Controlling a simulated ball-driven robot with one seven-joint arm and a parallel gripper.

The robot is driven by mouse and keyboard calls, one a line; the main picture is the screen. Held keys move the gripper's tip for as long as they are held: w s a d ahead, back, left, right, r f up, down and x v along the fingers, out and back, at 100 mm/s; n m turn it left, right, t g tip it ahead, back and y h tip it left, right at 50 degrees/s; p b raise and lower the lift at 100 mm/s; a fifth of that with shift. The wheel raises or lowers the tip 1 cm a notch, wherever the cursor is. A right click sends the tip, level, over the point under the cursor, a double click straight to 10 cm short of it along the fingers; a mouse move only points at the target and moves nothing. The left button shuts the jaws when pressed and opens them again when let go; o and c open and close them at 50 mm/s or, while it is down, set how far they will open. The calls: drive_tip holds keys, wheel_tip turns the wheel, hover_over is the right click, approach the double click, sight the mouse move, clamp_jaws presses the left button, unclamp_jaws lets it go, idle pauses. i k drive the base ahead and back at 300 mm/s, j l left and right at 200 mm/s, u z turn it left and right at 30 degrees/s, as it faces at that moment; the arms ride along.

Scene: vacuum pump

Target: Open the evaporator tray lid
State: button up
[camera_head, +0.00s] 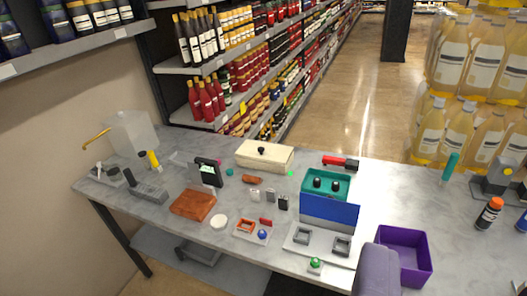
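A cream rectangular box (252,160) with a flat top and a black knob (261,151) stands at the back middle of the grey table. It looks like the evaporator tray with its lid on, though no label is readable. The top appears closed, and the inside is hidden. A rounded grey-purple part at the bottom right edge looks like my own arm. My gripper's fingers do not show, and nothing is seen touching the box.
The grey table (400,180) bears a teal and blue pump-like unit (329,208), a purple open bin (424,278), a brown block (193,204), a black stand (208,172) and a red-handled tool (340,162). Shelves of bottles stand behind.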

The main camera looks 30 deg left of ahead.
sight(278, 154)
drive_tip(key=i+j+z, duration=0.1)
drive_tip(key=i+j, duration=0.4)
drive_tip(key=j, duration=0.15)
drive_tip(key=i+j+z, duration=0.15)
drive_tip(key=i+j, duration=0.3)
drive_tip(key=j, duration=0.25)
drive_tip(key=i+j+z, duration=0.15)
drive_tip(key=j, duration=0.25)
drive_tip(key=i+j, duration=0.3)
drive_tip(key=i+j+z, duration=0.15)
drive_tip(key=j, duration=0.3)
